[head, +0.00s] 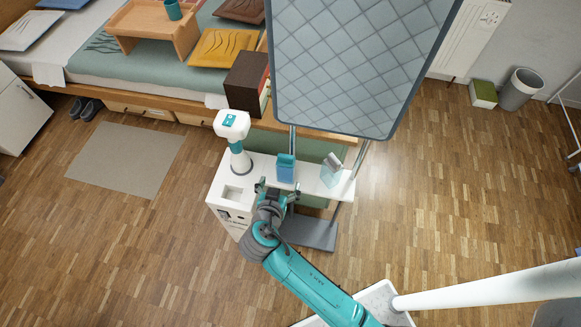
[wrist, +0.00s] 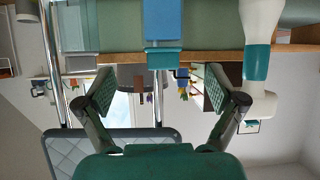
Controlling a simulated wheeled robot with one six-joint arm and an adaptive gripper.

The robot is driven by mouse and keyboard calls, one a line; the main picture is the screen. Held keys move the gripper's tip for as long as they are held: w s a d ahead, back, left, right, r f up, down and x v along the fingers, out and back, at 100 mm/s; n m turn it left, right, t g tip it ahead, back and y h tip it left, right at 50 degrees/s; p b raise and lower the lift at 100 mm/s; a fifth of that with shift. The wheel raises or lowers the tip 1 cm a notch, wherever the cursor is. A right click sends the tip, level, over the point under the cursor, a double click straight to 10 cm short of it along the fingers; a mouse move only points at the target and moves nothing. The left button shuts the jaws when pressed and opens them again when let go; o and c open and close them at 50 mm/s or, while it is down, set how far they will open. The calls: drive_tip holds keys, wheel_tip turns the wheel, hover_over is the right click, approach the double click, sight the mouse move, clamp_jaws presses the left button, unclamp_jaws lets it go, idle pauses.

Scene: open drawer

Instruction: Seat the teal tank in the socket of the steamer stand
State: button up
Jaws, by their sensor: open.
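The teal tank (head: 286,168), with a teal top and a blue body, stands upright on a narrow white top. In the upside-down wrist view the teal tank (wrist: 163,28) is straight ahead, between and beyond my fingers. My gripper (head: 276,190) is open and empty, just on the near side of the tank and apart from it. Its two spread fingers also show in the wrist view (wrist: 160,90). A square recess (head: 237,192), which looks like the socket, lies in the white top left of my gripper. I cannot clearly tell the steamer stand's outline.
A white-and-teal device (head: 233,125) stands behind the recess. A clear container with a grey top (head: 332,170) stands right of the tank. A large quilted board (head: 360,60) on metal poles rises behind. A brown box (head: 247,82) is beyond.

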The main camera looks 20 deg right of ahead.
sight(285, 163)
drive_tip(key=x, duration=0.5)
drive_tip(key=shift+w+d+r, duration=0.15)
drive_tip(key=shift+w+r, duration=0.05)
drive_tip(key=shift+w, duration=0.3)
drive_tip(key=shift+r+x, duration=0.1)
drive_tip(key=shift+x, duration=1.2)
drive_tip(key=shift+r+x, duration=0.15)
drive_tip(key=shift+x, duration=1.15)
drive_tip(key=shift+w, duration=0.15)
